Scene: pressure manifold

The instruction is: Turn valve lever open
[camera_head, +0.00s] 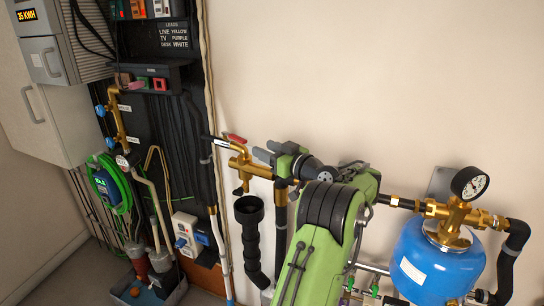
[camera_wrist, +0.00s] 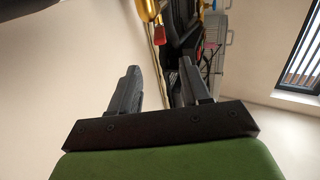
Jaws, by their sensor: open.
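The valve lever (camera_head: 236,138) is a short red handle on top of a brass valve (camera_head: 243,166) on the wall pipe, in the middle of the head view. My gripper (camera_head: 263,150) is open and empty, just to the right of the lever, with its dark fingers pointing left toward it. In the wrist view the red lever (camera_wrist: 160,33) hangs from the brass valve body (camera_wrist: 149,10), beyond the tips of my gripper (camera_wrist: 160,66) and apart from them. The fingers are parted with nothing between them.
A black funnel drain (camera_head: 250,212) stands below the valve. A blue pressure tank (camera_head: 423,262) with a round gauge (camera_head: 469,183) is at the right. A black cable panel (camera_head: 172,150) is left of the valve. The wall above is bare.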

